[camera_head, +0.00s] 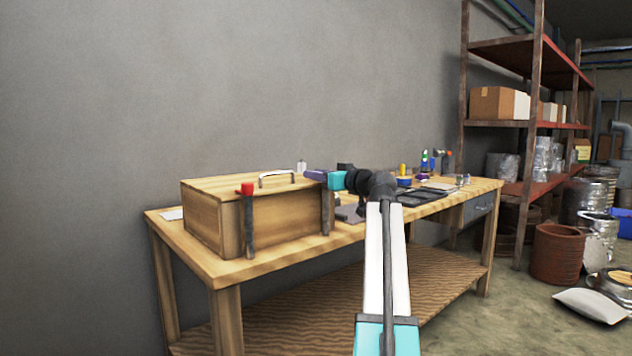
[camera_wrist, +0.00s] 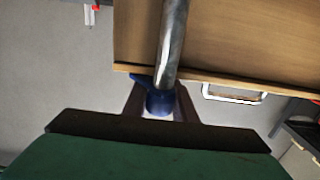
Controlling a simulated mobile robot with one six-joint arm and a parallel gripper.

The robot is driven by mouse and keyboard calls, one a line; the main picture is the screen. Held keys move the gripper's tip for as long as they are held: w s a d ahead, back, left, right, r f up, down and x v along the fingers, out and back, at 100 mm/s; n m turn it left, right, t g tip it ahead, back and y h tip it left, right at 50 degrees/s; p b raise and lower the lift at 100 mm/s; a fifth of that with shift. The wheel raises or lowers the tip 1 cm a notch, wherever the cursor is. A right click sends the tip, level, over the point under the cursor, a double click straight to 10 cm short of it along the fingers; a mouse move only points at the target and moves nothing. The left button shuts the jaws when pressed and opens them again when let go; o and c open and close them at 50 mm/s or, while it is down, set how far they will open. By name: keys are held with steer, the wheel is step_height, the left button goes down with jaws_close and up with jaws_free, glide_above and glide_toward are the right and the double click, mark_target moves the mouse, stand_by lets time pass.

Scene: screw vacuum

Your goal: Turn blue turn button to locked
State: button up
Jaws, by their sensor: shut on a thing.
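The blue turn button (camera_wrist: 157,103) is at the end of a metal post (camera_wrist: 172,40) in the wrist view. My gripper (camera_wrist: 159,96) has one finger on each side of it and is shut on it. The fingers partly hide the button. In the head view my gripper (camera_head: 322,177) is at the top of the right-hand post (camera_head: 327,212), at the front of a wooden box (camera_head: 285,222). A blue-purple shape shows there, too small to tell the button's exact angle.
A red button (camera_head: 246,189) tops the left post. A metal handle (camera_head: 276,175) is on the box lid. The box stands on a wooden table (camera_head: 290,255). Small bottles and a dark tray lie to the right. A rusty shelf (camera_head: 530,125) stands beyond.

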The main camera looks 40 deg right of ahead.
mark_target(313, 183)
steer(key=n+y, duration=0.2)
steer(key=y, duration=0.1)
steer(key=shift+a+r, duration=0.1)
steer(key=shift+r, duration=0.25)
steer(key=n+y, duration=0.1)
steer(key=y, duration=0.1)
steer(key=a+n+g+y+p, duration=0.1)
steer(key=n+y, duration=0.1)
steer(key=y, duration=0.1)
steer(key=shift+s+r, duration=0.15)
steer(key=shift+r, duration=0.05)
steer(key=n+y, duration=0.1)
steer(key=n+g+y+p, duration=0.1)
steer(key=a+n+g+y+p, duration=0.1)
steer(key=shift+s+y, duration=0.25)
steer(key=shift+y, duration=0.15)
steer(key=shift+s+a+f+n+g+y, duration=0.1)
steer(key=shift+a+n+g+y, duration=0.05)
steer(key=shift+n+g+y, duration=0.4)
steer(key=shift+s+f, duration=0.1)
steer(key=o, duration=1)
steer(key=shift+o, duration=0.2)
steer(key=shift+a+f+g, duration=0.1)
steer(key=shift+g, duration=0.15)
